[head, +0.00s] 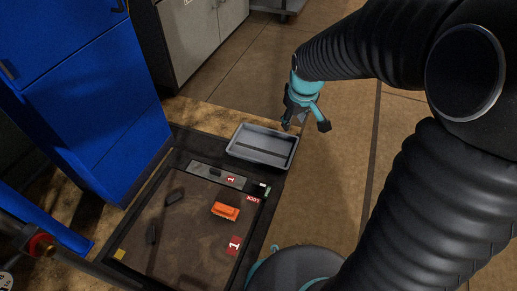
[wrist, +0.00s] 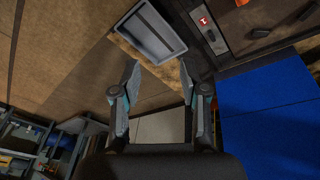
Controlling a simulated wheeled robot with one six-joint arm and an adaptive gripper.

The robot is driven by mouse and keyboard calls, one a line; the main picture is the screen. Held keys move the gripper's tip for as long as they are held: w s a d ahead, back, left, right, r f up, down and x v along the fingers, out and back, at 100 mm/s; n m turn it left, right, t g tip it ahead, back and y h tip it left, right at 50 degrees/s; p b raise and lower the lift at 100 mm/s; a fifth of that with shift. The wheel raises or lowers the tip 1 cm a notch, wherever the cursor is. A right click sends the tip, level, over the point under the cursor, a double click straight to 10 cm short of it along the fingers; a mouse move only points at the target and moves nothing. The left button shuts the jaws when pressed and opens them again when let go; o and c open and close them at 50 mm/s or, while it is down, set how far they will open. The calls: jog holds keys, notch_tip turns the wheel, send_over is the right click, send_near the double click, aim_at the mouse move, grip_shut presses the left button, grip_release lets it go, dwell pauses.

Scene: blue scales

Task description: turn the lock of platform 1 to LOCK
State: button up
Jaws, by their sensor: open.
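Platform 1 (head: 190,235) is a dark framed plate low in the head view, with a red "1" label on it. A red LOCK label (head: 252,199) is at its upper right corner. A small dark and pale part (head: 262,189), perhaps the lock, sits beside that label; its setting is too small to tell. My gripper (head: 304,122) is open and empty, above and to the right of the platform in the picture, apart from it. In the wrist view my gripper (wrist: 158,76) shows both fingers spread, with nothing between them.
A grey tray (head: 262,158) stands at the platform's far edge. A metal strip (head: 203,173) with a dark handle and red "1" label lies beside it. An orange block (head: 225,211) and dark pieces lie on the plate. A blue cabinet (head: 85,85) stands left; floor is clear right.

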jog(key=w+a+f+n+g+p, duration=0.1)
jog(key=w+a+f+n+p, duration=0.15)
jog(key=w+f, duration=0.35)
jog(key=n+g+p, duration=0.2)
jog(key=n+p, duration=0.2)
jog(key=n, duration=0.1)
send_over(258, 183)
notch_tip(258, 183, down, 25)
notch_tip(258, 183, down, 14)
jog(key=shift+s+f+b, duration=0.1)
jog(key=shift+b, duration=0.2)
grip_shut()
